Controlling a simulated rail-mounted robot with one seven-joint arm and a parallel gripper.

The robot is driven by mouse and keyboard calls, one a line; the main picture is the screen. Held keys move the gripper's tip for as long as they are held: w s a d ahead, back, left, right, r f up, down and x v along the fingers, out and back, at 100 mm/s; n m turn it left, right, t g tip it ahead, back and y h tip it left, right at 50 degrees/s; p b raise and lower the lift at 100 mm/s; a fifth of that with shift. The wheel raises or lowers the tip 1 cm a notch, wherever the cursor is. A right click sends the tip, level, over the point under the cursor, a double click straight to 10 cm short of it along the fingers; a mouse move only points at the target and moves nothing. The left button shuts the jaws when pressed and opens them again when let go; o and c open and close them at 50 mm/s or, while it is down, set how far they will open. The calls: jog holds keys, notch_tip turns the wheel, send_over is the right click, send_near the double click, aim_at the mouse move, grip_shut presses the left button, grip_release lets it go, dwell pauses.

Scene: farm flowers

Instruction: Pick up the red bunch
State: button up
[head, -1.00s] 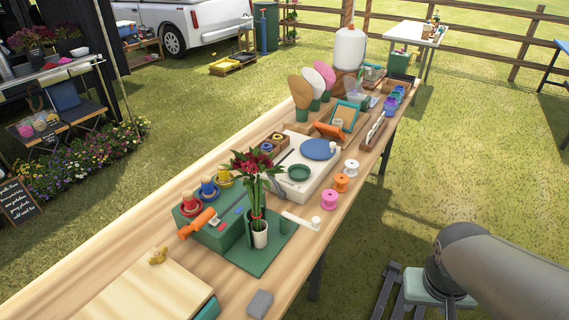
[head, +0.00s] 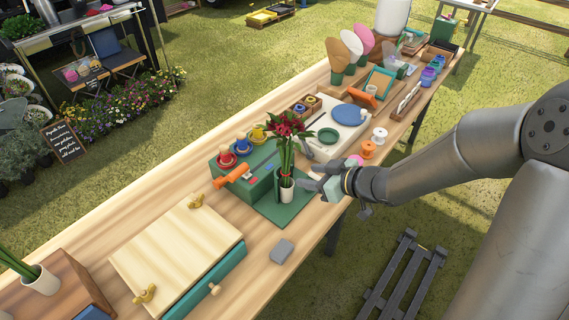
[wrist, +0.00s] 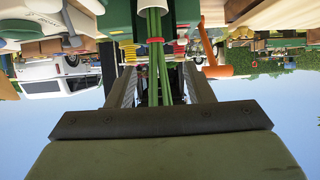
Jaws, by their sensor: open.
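The red bunch (head: 288,127) has dark red flowers and green leaves on long green stems. It stands upright in a small white pot (head: 286,194) on a green mat (head: 297,205). My gripper (head: 312,184) is open, just right of the pot at lower stem height. In the wrist view, which appears upside down, the green stems (wrist: 155,70) with a red band show between the open fingers of my gripper (wrist: 160,80). I cannot tell whether the fingers touch the stems. The flower heads are hidden in the wrist view.
A green block with ribbon spools (head: 242,145) and an orange-handled tool (head: 232,175) stand left of the pot. A grey block (head: 282,251) lies in front. A wooden box (head: 178,250) is nearer left. Spools (head: 368,149) stand behind my gripper.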

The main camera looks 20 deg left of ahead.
aim_at(287, 172)
jog(key=x, duration=0.7)
jog(key=shift+a, duration=0.1)
jog(key=shift+w+x, duration=0.1)
jog(key=shift+x, duration=1.3)
jog(key=shift+w+x, duration=0.15)
jog(key=shift+x, duration=1.25)
jog(key=shift+d+f, duration=0.15)
jog(key=shift+d, duration=0.1)
grip_shut()
